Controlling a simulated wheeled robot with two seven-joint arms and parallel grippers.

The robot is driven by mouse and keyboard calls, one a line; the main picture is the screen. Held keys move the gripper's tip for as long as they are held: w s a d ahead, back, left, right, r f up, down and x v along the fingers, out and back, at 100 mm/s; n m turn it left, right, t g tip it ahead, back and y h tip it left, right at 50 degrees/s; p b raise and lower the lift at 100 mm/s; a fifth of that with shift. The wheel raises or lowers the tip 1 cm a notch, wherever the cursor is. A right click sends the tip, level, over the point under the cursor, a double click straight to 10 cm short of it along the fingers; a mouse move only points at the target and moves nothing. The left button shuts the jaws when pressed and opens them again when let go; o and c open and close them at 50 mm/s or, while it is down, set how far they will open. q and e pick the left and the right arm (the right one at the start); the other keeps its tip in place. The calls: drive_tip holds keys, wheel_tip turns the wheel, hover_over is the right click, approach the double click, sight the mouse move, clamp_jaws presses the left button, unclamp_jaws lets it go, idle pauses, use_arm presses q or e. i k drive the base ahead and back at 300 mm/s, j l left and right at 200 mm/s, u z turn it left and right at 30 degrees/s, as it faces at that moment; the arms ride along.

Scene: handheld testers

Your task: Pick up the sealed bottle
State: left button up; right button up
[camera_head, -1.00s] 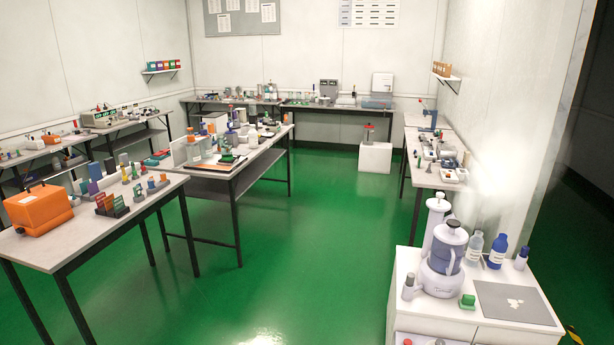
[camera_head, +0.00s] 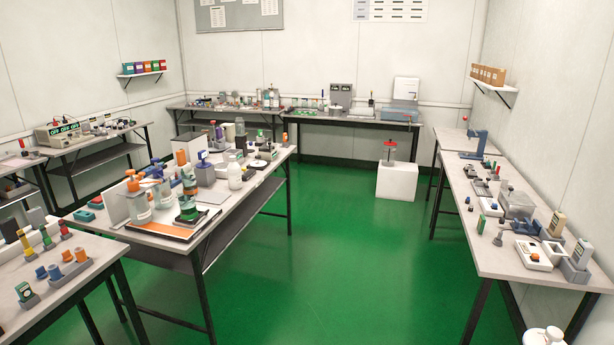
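I cannot tell for sure which thing is the sealed bottle. A white bottle (camera_head: 235,176) stands on the middle table. Neither of my grippers is in view.
The middle table (camera_head: 222,215) is crowded with testers and containers. A long table (camera_head: 490,256) with small devices runs along the right wall. Tables line the back and left walls. The green floor (camera_head: 340,265) between the middle and right tables is clear.

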sight(233, 169)
drive_tip(key=i+l, duration=0.1)
drive_tip(key=i, duration=2.25)
drive_tip(key=j+u, duration=0.05)
drive_tip(key=j, duration=0.05)
